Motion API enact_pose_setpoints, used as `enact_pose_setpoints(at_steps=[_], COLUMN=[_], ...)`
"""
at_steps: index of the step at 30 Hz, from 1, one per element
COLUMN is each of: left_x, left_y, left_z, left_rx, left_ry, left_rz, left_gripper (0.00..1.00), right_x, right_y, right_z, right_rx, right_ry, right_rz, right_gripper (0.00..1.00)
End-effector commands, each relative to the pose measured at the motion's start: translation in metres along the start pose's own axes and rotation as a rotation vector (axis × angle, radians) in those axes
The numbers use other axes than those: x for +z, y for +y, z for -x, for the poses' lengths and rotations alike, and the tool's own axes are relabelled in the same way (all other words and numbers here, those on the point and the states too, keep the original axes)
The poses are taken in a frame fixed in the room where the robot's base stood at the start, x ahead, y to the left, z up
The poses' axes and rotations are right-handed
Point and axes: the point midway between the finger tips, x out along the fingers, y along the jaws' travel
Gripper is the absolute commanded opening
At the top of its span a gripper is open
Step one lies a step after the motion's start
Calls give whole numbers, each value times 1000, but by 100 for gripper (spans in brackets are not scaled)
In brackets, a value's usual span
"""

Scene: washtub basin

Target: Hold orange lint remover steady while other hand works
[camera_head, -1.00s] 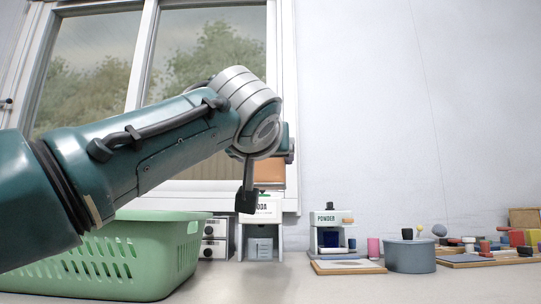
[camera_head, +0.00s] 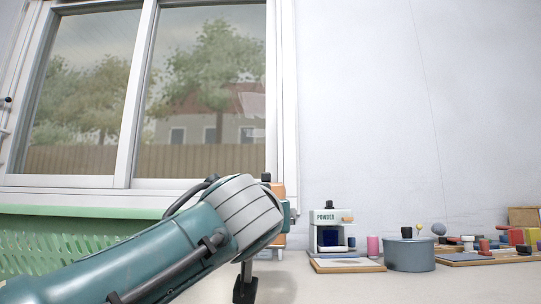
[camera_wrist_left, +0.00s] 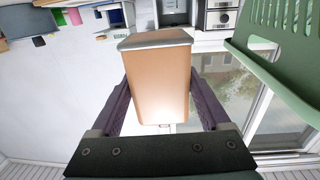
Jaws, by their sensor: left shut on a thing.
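The orange lint remover (camera_wrist_left: 160,82) fills the middle of the left wrist view as an orange, box-like body with a grey edge at its far end. My left gripper (camera_wrist_left: 159,92) is shut on it, with a dark purple finger against each side. In the head view, a small orange part of the lint remover (camera_head: 279,190) shows beside my left wrist, which hides most of it. It is held up in front of the window and wall. My right gripper is in neither view.
A green basket (camera_head: 40,240) stands at the left, partly behind my arm. A powder dispenser (camera_head: 331,232), a blue-grey round tin (camera_head: 408,256) and a board with several small colourful items (camera_head: 480,258) stand to the right. The front right counter is clear.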

Motion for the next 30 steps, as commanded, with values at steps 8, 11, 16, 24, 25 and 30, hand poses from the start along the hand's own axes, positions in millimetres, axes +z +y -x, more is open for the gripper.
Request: enact_pose_setpoints(at_steps=[8,11,16,24,25,30], left_x=[27,38,53,58,58,58], left_y=[1,1,0,1,1,1], left_z=[0,0,0,0,0,0], left_rx=[1,1,0,2,2,2], left_ry=[0,0,0,3,3,2], left_rz=[0,0,1,0,0,0], left_gripper=[31,31,31,31,31,31], right_x=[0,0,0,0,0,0], right_y=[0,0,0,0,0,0], right_z=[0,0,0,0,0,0], right_rx=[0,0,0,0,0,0], right_ry=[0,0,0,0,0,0], right_rz=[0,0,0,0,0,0], right_gripper=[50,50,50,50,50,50])
